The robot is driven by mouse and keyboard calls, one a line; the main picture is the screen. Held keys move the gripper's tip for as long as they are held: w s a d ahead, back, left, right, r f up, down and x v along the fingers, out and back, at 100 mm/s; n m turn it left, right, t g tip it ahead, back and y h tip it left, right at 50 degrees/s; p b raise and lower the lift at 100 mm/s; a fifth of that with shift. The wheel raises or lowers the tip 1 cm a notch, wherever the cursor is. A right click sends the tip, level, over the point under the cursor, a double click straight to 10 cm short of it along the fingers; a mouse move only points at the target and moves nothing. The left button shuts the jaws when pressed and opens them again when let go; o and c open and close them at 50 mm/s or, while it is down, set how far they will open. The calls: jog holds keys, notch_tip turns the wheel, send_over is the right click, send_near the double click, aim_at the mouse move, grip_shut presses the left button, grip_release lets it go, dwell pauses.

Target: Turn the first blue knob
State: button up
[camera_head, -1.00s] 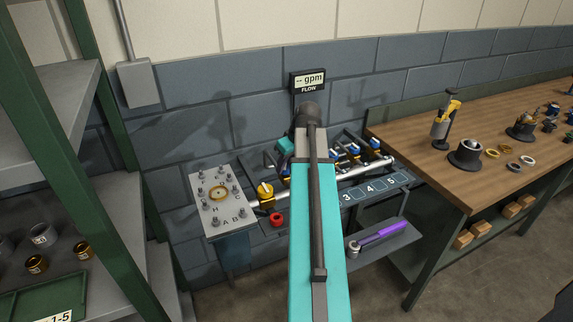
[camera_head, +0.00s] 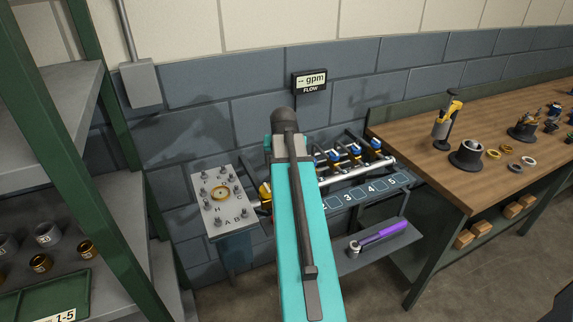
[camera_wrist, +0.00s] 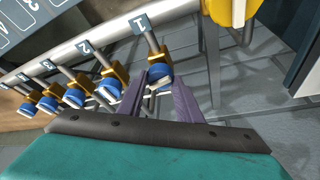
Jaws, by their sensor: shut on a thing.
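The first blue knob (camera_wrist: 158,74) sits on a brass valve below the tag marked 1 in the wrist view. My gripper (camera_wrist: 158,92) has its two purple fingers on either side of this knob and is shut on it. Several more blue knobs (camera_wrist: 75,97) on brass valves run in a row to the left along the pale pipe. In the head view my arm hides the gripper and the first knob, while other blue knobs (camera_head: 354,149) show to its right.
A yellow part (camera_wrist: 228,8) is close to the right of the first valve. A flow display (camera_head: 309,82) hangs on the wall above. A purple-handled tool (camera_head: 382,231) lies on a low shelf. A workbench (camera_head: 470,190) stands right; a green-framed rack (camera_head: 95,150) stands left.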

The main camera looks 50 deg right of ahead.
jog(key=shift+w+m+g+h, duration=0.1)
jog(key=shift+m+g+h, duration=0.3)
jog(key=shift+m, duration=1.1)
jog(key=shift+a, duration=0.1)
jog(key=o, duration=1)
jog(key=shift+o, duration=0.2)
jog(key=shift+r, duration=0.1)
jog(key=b+v, duration=0.2)
jog(key=v, duration=1.1)
jog(key=shift+r, duration=0.3)
